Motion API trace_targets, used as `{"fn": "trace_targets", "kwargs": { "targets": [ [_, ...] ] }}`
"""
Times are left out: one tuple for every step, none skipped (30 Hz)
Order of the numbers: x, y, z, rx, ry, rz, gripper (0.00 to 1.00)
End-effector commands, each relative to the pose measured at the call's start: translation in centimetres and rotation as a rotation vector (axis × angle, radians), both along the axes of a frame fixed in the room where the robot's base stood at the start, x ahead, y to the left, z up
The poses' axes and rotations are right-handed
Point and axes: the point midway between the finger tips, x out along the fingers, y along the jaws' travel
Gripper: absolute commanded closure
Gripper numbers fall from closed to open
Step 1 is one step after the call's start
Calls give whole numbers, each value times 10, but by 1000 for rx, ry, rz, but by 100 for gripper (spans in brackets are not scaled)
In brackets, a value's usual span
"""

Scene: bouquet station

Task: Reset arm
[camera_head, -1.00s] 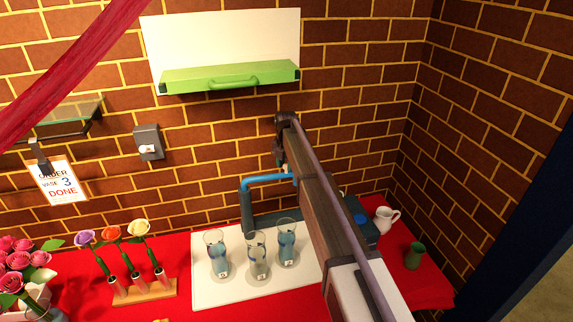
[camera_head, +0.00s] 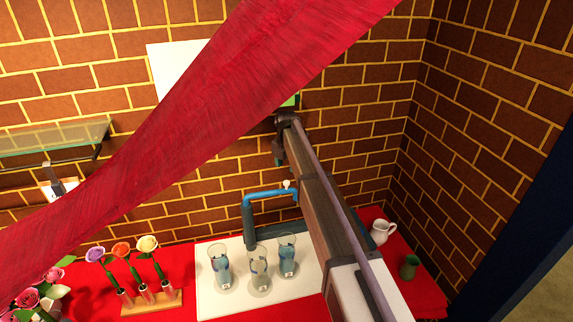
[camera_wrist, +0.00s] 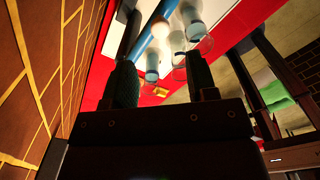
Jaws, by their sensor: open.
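My arm reaches from the lower right up toward the brick wall in the head view. Its far end is near the wall, above the blue tap (camera_head: 268,195). My gripper (camera_wrist: 188,88) shows in the wrist view with its two dark fingers apart and nothing between them. Beyond the fingers, the glass vases (camera_wrist: 190,30) show in the wrist view, apart from the gripper. In the head view the vases (camera_head: 259,268) stand on a white board (camera_head: 210,300).
A red cloth strip (camera_head: 200,130) crosses the head view, hiding much of the wall and shelf. Purple, orange and cream flowers (camera_head: 121,250) stand in a wooden holder (camera_head: 150,306). Pink roses (camera_head: 27,297) are at lower left. A white pitcher (camera_head: 381,231) and green cup (camera_head: 409,267) stand right.

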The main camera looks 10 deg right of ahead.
Motion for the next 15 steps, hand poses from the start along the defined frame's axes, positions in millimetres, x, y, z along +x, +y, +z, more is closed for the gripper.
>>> {"fn": "trace_targets", "kwargs": {
  "targets": [
    [0,0,-2,0,0,0,48],
    [0,0,-2,0,0,0,48],
    [0,0,-2,0,0,0,48],
    [0,0,-2,0,0,0,48],
    [0,0,-2,0,0,0,48],
    [0,0,-2,0,0,-4,48],
    [0,0,-2,0,0,-20,48],
    [0,0,-2,0,0,-47,48],
    [0,0,-2,0,0,-109,48],
    [0,0,-2,0,0,-176,48],
    [-1,0,-2,0,0,-260,48],
    [-7,0,-2,0,0,-399,48],
    [-17,-1,-2,0,0,-520,48],
    [-32,-2,-2,0,0,-653,48],
    [-57,-5,-5,-1,1,-844,48]
  ]
}}
